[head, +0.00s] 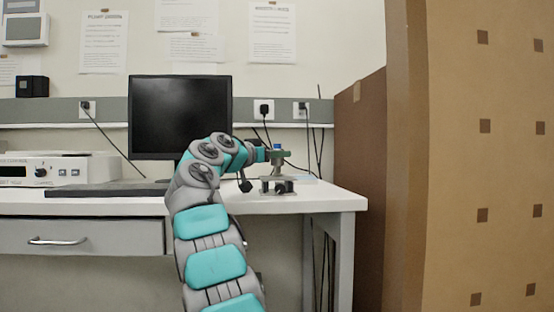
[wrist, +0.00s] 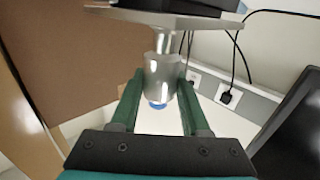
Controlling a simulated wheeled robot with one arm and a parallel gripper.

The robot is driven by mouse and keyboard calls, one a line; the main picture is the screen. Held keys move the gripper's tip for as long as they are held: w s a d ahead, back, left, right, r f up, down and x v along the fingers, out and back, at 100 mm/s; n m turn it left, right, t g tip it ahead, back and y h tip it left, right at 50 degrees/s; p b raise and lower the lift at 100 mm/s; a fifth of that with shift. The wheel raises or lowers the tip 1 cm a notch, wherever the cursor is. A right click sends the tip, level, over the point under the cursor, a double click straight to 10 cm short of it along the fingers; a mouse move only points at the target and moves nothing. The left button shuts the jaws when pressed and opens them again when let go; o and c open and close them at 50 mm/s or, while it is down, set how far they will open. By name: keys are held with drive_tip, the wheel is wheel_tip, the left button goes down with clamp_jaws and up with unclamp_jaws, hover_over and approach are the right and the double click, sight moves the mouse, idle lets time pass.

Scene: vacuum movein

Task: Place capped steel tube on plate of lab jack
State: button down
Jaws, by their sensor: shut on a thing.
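The capped steel tube (wrist: 163,76) is a shiny cylinder with a blue cap (wrist: 157,105). In the head view the cap (head: 278,147) is at the top and the tube looks upright. My gripper (head: 276,155) is shut on the tube, and in the wrist view its green fingers (wrist: 160,84) stand on either side of it. The lab jack (head: 278,186) stands on the bench below. Its plate (wrist: 205,22) fills the top of the wrist view, which looks upside down. The tube's narrow end reaches the plate's face; I cannot tell whether they touch.
A black monitor (head: 180,115) and a keyboard (head: 105,190) are left of the jack on the white bench (head: 335,198). Cables hang behind the jack by the wall sockets (head: 263,109). A tall brown panel (head: 470,160) stands on the right.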

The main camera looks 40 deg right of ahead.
drive_tip(key=shift+f, duration=0.1)
drive_tip(key=shift+c, duration=1.9)
unclamp_jaws()
drive_tip(key=shift+r, duration=0.3)
drive_tip(key=b+v, duration=0.2)
drive_tip(key=v, duration=1)
drive_tip(key=shift+b, duration=0.3)
drive_tip(key=shift+s+f, duration=0.1)
